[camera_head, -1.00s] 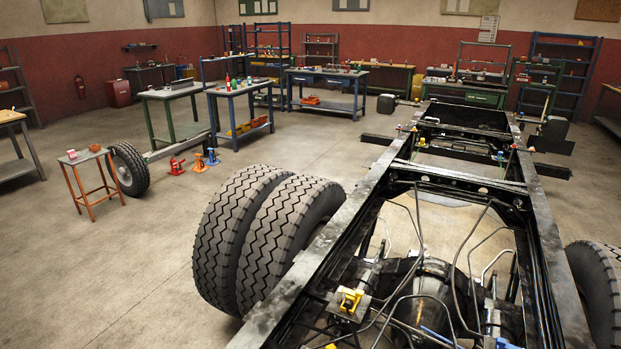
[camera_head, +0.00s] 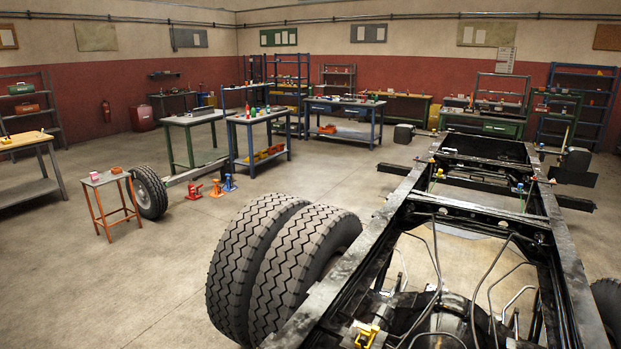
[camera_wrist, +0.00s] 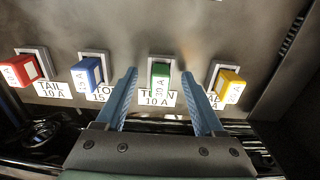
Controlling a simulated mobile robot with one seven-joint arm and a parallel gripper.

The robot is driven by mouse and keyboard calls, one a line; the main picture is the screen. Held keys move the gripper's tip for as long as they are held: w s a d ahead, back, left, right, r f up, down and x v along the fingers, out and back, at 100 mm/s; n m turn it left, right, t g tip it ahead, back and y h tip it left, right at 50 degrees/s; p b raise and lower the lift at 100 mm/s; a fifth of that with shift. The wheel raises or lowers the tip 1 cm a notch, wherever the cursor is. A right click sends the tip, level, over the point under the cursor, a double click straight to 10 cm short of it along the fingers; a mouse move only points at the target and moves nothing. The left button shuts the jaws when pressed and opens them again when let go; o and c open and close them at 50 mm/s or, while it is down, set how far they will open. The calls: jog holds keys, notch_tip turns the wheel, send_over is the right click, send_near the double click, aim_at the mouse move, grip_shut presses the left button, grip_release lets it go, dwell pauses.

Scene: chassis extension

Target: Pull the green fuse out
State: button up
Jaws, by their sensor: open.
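The green fuse (camera_wrist: 160,77) sits in its socket on a grey panel (camera_wrist: 200,30) in the wrist view, above a label reading "TURN 10 A". My gripper (camera_wrist: 160,78) is open. Its two blue-grey fingers reach toward the panel, one on the left and one on the right of the green fuse, with gaps on both sides. I cannot tell how deep the fingertips are relative to the fuse. The head view does not show the gripper, and I cannot make out the fuse there.
A blue fuse (camera_wrist: 88,74) and a red fuse (camera_wrist: 22,70) are in sockets to the left. A yellow fuse (camera_wrist: 228,86) is to the right, close to the right finger. In the head view, the truck chassis (camera_head: 330,290) fills the right foreground, beside large tyres (camera_head: 250,270).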

jog(key=shift+c, duration=0.3)
grip_shut()
jog(key=o, duration=0.5)
grip_release()
jog(key=shift+o, duration=0.2)
jog(key=shift+r, duration=0.1)
notch_tip(320, 180, up, 13)
jog(key=shift+b, duration=0.35)
